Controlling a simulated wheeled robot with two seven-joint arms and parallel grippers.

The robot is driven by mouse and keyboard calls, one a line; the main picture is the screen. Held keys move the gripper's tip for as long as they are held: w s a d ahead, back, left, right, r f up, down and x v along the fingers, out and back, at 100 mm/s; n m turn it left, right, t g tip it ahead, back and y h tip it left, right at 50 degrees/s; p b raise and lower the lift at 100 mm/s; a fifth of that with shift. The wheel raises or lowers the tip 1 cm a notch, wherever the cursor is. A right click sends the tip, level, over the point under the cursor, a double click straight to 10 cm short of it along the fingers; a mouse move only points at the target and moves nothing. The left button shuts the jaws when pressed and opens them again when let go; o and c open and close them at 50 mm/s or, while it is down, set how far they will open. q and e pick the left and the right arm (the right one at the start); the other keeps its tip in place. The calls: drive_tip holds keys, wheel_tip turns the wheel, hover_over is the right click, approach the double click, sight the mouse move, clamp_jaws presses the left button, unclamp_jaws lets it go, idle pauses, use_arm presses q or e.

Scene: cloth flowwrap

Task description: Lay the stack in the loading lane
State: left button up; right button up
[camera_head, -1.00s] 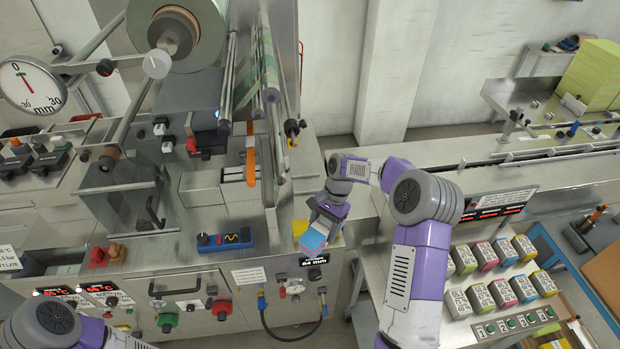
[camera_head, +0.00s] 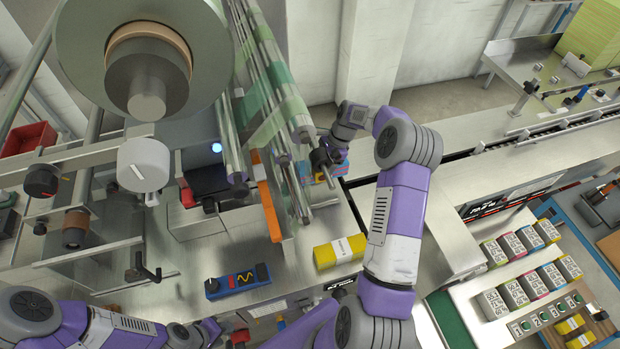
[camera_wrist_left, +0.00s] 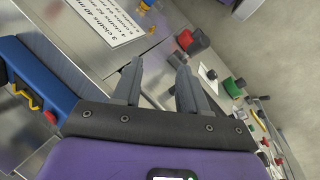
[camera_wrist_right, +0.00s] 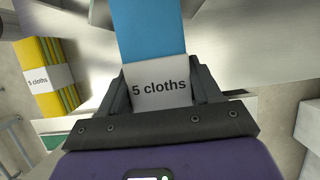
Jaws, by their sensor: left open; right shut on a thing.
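The stack is a blue folded bundle with a white "5 cloths" band (camera_wrist_right: 160,92). My right gripper (camera_wrist_right: 160,85) is shut on its banded end, and the blue part extends ahead between the fingers. In the head view the right gripper (camera_head: 325,160) is at the machine's rollers, which partly hide the stack; only a small blue and pink bit (camera_head: 339,169) shows. I cannot tell whether the stack touches the steel surface. My left gripper (camera_wrist_left: 158,82) is open and empty, above the machine's front; in the head view it (camera_head: 208,332) is at the lower left.
A yellow banded stack (camera_head: 338,252) lies on the steel deck, nearer than the right gripper. A blue control box (camera_head: 238,281) lies left of it. Film rollers (camera_head: 275,110) and an orange bar (camera_head: 268,208) stand close left of the right gripper. Several banded packs (camera_head: 520,285) stand at right.

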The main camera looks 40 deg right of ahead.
drive_tip(key=f+b, duration=0.1)
drive_tip(key=f, duration=0.1)
drive_tip(key=f+b, duration=0.1)
drive_tip(key=s+f+b, duration=0.1)
drive_tip(key=f+b, duration=0.1)
drive_tip(key=shift+f, duration=0.35)
drive_tip(key=shift+w+f+b, duration=0.15)
drive_tip(key=shift+f+b, duration=0.2)
drive_tip(key=shift+f, duration=0.25)
wheel_tip(320, 180, down, 3)
drive_tip(key=shift+r+b, duration=0.1)
drive_tip(key=shift+b, duration=0.9)
